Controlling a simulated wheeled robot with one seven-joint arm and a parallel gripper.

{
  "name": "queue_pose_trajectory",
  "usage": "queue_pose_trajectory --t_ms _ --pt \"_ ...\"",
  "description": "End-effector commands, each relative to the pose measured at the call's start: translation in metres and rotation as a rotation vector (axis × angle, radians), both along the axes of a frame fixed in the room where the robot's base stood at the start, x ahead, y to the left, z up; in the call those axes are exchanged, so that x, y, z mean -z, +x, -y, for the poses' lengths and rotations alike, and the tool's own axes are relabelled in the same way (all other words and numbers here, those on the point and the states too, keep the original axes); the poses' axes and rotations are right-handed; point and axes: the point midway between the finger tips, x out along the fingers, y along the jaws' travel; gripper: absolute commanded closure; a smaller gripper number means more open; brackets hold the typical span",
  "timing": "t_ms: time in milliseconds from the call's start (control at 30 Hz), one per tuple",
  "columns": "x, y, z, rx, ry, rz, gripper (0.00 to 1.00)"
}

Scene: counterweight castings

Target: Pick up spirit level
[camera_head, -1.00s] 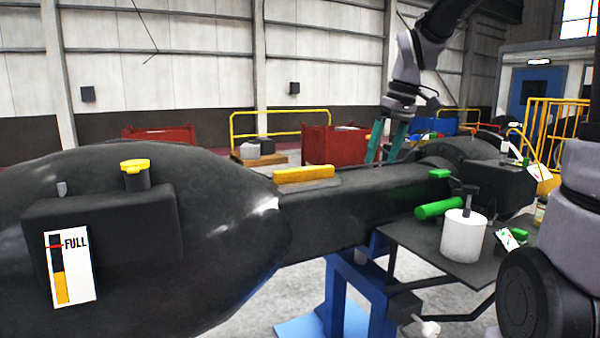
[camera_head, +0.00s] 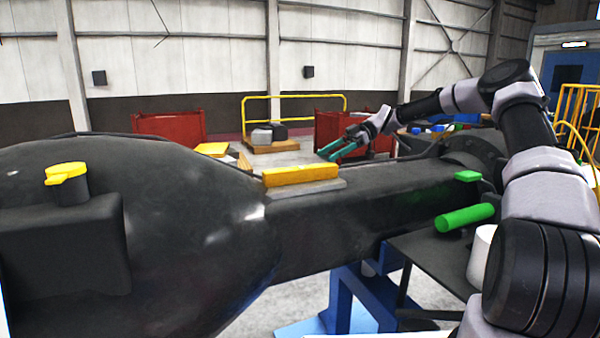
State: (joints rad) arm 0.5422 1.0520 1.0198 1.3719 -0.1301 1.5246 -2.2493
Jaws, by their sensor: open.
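The spirit level is most likely the yellow bar (camera_head: 300,175) lying flat on a flat pad on top of the long dark casting (camera_head: 350,212), near the picture's middle. My gripper (camera_head: 331,156) has teal fingers and appears just above and to the right of the bar's right end in the picture. Its fingers point left and slightly down. They are open with nothing between them, and apart from the bar in the picture. How far behind or above the bar they are is hard to tell.
A yellow-capped filler neck (camera_head: 68,180) rises from the casting at left. A green cylinder (camera_head: 465,217) and a white container (camera_head: 481,255) are at a dark side shelf (camera_head: 430,262) on the right. A blue stand (camera_head: 362,298) is below. Red bins stand behind.

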Motion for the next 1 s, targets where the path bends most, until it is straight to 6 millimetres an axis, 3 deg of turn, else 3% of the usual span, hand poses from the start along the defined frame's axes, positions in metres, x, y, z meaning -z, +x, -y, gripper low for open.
queue_pose_trajectory --t_ms 133,800,1000 --pt "0.004 0.001 -0.006 -0.008 0.035 0.015 0.18" --pt "0.040 -0.025 -0.080 -0.009 0.031 0.014 0.18" --pt "0.045 -0.029 -0.091 -0.005 0.030 0.013 0.18"
